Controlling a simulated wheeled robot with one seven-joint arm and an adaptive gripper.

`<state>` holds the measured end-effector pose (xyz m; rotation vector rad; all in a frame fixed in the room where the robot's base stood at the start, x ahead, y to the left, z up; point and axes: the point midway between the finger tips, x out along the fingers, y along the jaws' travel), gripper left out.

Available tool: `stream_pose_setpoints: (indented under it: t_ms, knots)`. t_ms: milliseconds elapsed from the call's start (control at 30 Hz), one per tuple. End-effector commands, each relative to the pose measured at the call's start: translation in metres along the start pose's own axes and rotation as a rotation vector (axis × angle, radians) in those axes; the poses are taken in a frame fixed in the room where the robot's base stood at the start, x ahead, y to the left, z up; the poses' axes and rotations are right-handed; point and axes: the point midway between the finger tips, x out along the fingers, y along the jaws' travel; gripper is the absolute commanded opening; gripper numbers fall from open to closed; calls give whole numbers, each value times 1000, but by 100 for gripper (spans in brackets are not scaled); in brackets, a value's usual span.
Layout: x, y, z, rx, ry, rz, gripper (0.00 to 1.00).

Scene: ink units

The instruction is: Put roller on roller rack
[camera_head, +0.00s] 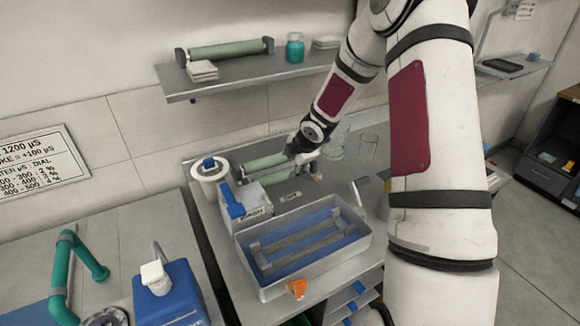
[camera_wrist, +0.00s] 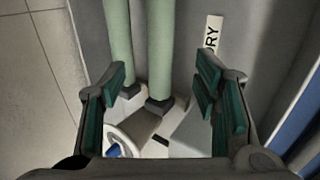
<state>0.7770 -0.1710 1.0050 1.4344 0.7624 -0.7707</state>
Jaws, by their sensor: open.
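Two pale green rollers (camera_head: 268,163) lie side by side at the back of the bench. In the wrist view, the left roller (camera_wrist: 118,40) and the right roller (camera_wrist: 161,45) run parallel, with dark end pieces. My gripper (camera_head: 305,150) is open at the rollers' right end in the head view. In the wrist view, both rollers show between the spread fingers of my gripper (camera_wrist: 163,78). I cannot tell whether a finger touches them. Another green roller (camera_head: 225,49) sits between dark end supports on the wall shelf. I cannot tell which support is the named rack.
A grey tray (camera_head: 243,245) with blue inside and bars stands in front. A grey box with a blue top piece (camera_head: 234,203), a white ring-shaped item (camera_head: 209,172) and clear glassware (camera_head: 367,147) stand nearby. The shelf (camera_head: 240,76) also holds a teal jar (camera_head: 295,47).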

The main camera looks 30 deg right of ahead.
Motion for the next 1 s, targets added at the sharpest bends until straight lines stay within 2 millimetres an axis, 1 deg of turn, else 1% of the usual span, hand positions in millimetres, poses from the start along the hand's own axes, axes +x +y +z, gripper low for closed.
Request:
stream_pose_setpoints:
  t_ms: [67,167,267,300,367,400,467,500,567,600,667,700,767,800,867,900,967,1000]
  knots:
    - [-10,4,-1,10,-10,1,56]
    - [-33,12,-4,56,-47,-3,56]
    - [-72,22,-11,147,-105,-6,56]
    - [-90,25,-14,193,-131,-5,56]
    - [-118,28,-20,269,-166,-1,56]
    - [-136,28,-24,322,-187,2,56]
    - [-164,27,-31,403,-215,9,56]
    - [-182,26,-36,459,-230,15,56]
    - [-209,22,-45,545,-248,26,56]
    - [-226,17,-51,603,-257,32,56]
    - [-251,10,-60,692,-266,42,56]
    - [-268,4,-67,751,-267,48,56]
    - [-291,-7,-77,843,-266,55,56]
    - [-306,-16,-84,905,-262,57,56]
    - [-327,-29,-95,996,-250,59,56]
    - [-340,-39,-102,1058,-240,58,56]
    - [-358,-55,-114,1150,-219,51,56]
    - [-370,-66,-121,1210,-203,43,56]
